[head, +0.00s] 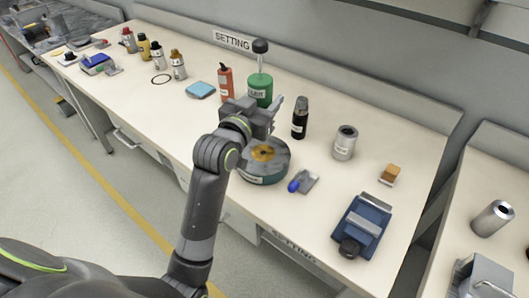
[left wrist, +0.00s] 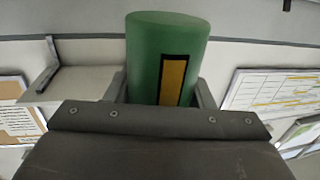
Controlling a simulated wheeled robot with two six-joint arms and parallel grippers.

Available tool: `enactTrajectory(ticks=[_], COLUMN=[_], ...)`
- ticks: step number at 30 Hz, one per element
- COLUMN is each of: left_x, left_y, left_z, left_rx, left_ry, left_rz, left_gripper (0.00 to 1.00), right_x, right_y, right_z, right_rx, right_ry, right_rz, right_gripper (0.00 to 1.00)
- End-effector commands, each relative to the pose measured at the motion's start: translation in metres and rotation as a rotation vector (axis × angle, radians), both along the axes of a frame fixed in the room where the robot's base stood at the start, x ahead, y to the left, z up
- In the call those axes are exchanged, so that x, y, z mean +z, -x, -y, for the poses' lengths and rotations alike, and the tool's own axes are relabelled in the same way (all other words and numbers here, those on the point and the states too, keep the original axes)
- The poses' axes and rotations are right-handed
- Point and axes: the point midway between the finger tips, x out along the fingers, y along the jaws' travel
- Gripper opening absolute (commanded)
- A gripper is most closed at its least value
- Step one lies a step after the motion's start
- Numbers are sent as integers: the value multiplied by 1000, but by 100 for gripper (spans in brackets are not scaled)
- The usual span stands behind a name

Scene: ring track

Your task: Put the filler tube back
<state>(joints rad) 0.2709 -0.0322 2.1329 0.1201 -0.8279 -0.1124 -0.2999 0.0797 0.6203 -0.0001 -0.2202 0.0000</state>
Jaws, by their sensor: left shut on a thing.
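A green tube (left wrist: 166,58) with a yellow, black-edged patch rises between the fingers of my left gripper in the left wrist view. My left gripper (head: 262,109) is shut on it. In the head view a green cylinder with a pale label (head: 260,90) shows just beyond the fingers. A pale stem with a black knob (head: 260,46) shows above it; I cannot tell whether they are joined. The cylinder's lower end is hidden by the gripper. My right gripper is not in view.
Close by stand a red bottle (head: 226,84), a black bottle (head: 300,119) and a grey can (head: 345,143). A blue vise-like device (head: 362,226) is at the front right. The bench left of the blue pad (head: 201,90) has free room.

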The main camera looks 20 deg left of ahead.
Motion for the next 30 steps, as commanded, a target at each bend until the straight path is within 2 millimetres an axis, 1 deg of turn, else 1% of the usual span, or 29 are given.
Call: enactTrajectory(ticks=[1,5,15,17,21,28,30], left_x=[-6,-12,-15,-22,-47,-71,-83], left_y=[-7,-15,-17,-17,-16,-16,-16], left_z=[0,1,1,1,1,1,1], left_rx=[-10,-26,-29,-29,-28,-29,-29], left_ry=[-1,6,9,9,10,9,9], left_rz=[-1,-1,-2,-5,-8,-5,-7], left_gripper=[19,19,19,19,19,19,19], right_x=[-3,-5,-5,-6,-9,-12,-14], right_y=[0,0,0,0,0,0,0], right_z=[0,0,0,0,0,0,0], right_rx=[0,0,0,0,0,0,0], right_ry=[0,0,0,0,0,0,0], right_rz=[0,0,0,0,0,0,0], right_gripper=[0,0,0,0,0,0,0])
